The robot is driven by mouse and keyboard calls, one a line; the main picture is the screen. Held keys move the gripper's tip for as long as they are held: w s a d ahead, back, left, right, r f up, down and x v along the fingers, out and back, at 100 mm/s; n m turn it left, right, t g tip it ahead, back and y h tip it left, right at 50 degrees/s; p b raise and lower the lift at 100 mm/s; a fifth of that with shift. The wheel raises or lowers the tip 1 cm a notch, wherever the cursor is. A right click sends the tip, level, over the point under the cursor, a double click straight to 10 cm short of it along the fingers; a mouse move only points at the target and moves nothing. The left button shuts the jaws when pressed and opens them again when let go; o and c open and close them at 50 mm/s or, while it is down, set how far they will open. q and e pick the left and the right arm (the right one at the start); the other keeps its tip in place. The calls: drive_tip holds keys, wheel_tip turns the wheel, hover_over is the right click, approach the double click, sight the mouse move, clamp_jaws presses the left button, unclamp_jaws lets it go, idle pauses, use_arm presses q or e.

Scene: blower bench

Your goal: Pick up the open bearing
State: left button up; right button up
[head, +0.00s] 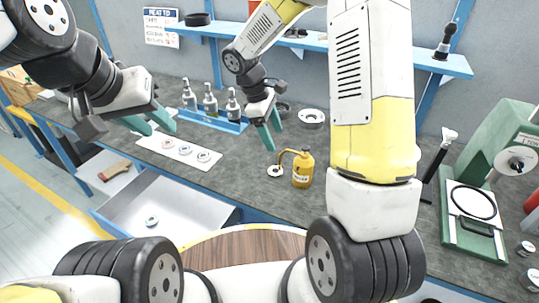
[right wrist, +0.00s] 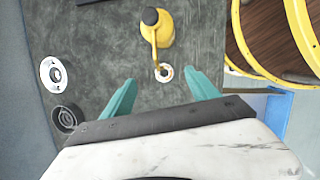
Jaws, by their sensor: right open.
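Three small ring-shaped bearings lie in a row on a white mat (head: 152,150): a left one (head: 168,143), a middle one (head: 185,149) and a right one (head: 204,156). A single bearing (head: 275,171) lies on the bench under the spout of a yellow oil can (head: 302,170); it also shows in the right wrist view (right wrist: 163,73). I cannot tell which bearing is the open one. My right gripper (head: 271,130) is open and empty above the bench; that single bearing shows between its fingertips (right wrist: 160,92). My left gripper (head: 152,122) is open and empty near the mat's left end.
Three bottles stand in a blue rack (head: 215,122) behind the mat. A pale ring (head: 312,118) and a dark cup (right wrist: 67,117) lie towards the back. An open drawer (head: 190,203) holds a small ring (head: 151,221). A green machine (head: 478,215) stands at right.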

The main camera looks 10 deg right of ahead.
sight(273, 166)
drive_tip(key=f+n, duration=0.1)
drive_tip(key=f, duration=0.4)
drive_tip(key=w+f, duration=0.1)
drive_tip(key=f, duration=0.4)
drive_tip(key=f+n, duration=0.1)
drive_tip(key=f, duration=0.4)
drive_tip(key=shift+w+d+n+g+h, duration=0.2)
drive_tip(key=shift+w+n+g+h, duration=0.1)
drive_tip(key=shift+h, duration=0.1)
clamp_jaws()
drive_tip(key=shift+r, duration=0.35)
drive_tip(key=shift+s+a, duration=0.1)
drive_tip(key=shift+s, duration=0.05)
